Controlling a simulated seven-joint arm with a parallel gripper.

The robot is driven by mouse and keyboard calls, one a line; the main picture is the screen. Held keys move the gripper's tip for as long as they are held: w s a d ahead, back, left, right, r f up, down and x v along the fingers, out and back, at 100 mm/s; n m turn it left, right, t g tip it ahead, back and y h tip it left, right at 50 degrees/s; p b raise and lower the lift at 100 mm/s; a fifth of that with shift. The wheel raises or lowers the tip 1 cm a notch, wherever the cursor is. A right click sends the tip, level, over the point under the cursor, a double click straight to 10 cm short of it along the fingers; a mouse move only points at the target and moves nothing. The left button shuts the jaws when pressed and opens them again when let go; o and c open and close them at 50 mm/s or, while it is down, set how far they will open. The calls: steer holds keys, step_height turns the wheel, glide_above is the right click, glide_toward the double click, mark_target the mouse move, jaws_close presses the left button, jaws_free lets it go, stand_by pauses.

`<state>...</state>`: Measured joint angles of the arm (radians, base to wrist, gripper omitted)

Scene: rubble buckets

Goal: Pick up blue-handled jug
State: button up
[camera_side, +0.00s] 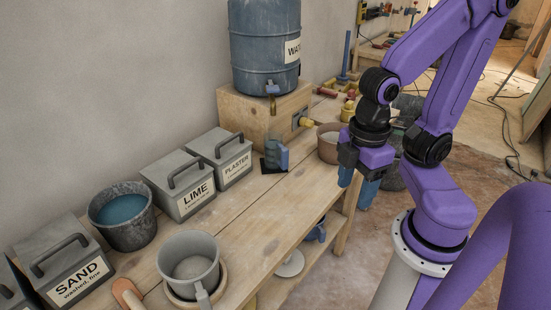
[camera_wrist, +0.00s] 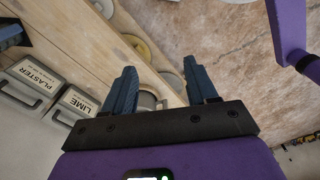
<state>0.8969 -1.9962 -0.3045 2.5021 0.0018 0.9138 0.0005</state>
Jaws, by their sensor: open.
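The blue-handled jug (camera_side: 272,152) is a small grey-blue jug standing upright on a dark square mat on the bench, below the barrel's tap. Its blue handle faces right in the side view. A dark blue shape at the upper left edge of the wrist view may be part of it, but I cannot tell. My gripper (camera_side: 357,186) hangs to the right of the jug, beyond the bench's front edge and apart from it. Its fingers point down, open and empty; both show in the wrist view (camera_wrist: 161,70).
A blue water barrel (camera_side: 265,45) stands on a wooden box (camera_side: 250,115) behind the jug. PLASTER (camera_side: 232,170) and LIME (camera_side: 192,202) boxes stand left of it. A brown bucket (camera_side: 328,150) is to its right. A grey jug (camera_side: 187,245) stands at the near end. The bench (camera_side: 275,205) before the blue-handled jug is clear.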

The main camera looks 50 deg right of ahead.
steer(key=w+f+m, duration=0.2)
steer(key=w+m, duration=0.3)
steer(key=w, duration=0.7)
steer(key=m+t+h, duration=0.2)
steer(key=m+t, duration=0.2)
steer(key=m, duration=0.8)
glide_toward(285, 150)
steer(key=x, duration=0.9)
steer(key=shift+w+f, duration=0.1)
steer(key=shift+f, duration=0.1)
steer(key=shift+d+x, duration=0.2)
steer(key=shift+x, duration=2.4)
